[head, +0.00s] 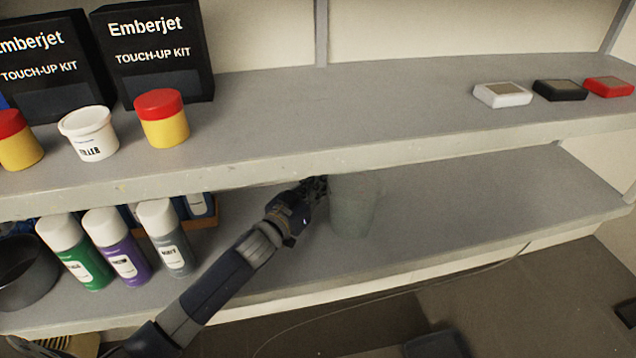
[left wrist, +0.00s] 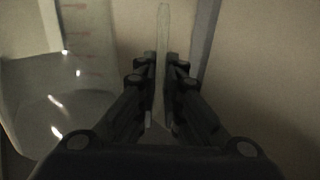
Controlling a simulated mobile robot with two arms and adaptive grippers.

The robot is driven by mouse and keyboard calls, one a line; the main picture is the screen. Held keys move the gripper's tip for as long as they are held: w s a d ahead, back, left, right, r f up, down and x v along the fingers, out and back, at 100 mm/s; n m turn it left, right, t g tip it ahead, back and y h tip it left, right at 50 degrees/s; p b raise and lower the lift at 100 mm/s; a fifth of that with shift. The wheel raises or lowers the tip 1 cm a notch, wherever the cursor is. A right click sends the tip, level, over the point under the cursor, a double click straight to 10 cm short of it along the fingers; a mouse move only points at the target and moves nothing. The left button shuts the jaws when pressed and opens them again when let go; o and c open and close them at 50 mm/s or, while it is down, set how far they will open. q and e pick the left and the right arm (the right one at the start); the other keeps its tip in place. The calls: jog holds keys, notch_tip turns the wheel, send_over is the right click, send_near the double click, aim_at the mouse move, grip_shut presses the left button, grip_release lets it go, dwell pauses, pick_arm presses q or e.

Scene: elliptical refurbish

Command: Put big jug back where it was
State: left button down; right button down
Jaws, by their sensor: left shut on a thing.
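The big jug (head: 355,207) is translucent grey-green and stands upright at the lower shelf in the head view, right of the spray cans. I cannot tell whether its base touches the shelf. In the left wrist view the jug's clear body (left wrist: 85,80), with red measuring marks, fills the left side. My left gripper (head: 320,187) reaches in from the left under the upper shelf. In the left wrist view its fingers (left wrist: 161,62) are shut on the jug's thin upright handle (left wrist: 162,35). My right gripper is not in view.
Several spray cans, one grey (head: 165,240), stand left on the lower shelf (head: 480,215) beside a dark bowl (head: 28,285). The upper shelf (head: 330,115) overhangs the jug and holds kit boxes (head: 155,55), pots and sanding blocks (head: 560,90). The lower shelf is clear right of the jug.

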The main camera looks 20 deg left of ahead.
pick_arm(q)
jog(key=shift+f, duration=0.1)
jog(key=c, duration=1.7)
grip_release()
jog(key=s, duration=0.3)
jog(key=s+a, duration=0.1)
jog(key=s, duration=0.3)
jog(key=s+a, duration=0.1)
jog(key=s, duration=0.2)
jog(key=shift+s, duration=0.2)
jog(key=shift+s+a+b, duration=0.2)
jog(key=shift+s+b, duration=0.1)
jog(key=shift+s, duration=0.4)
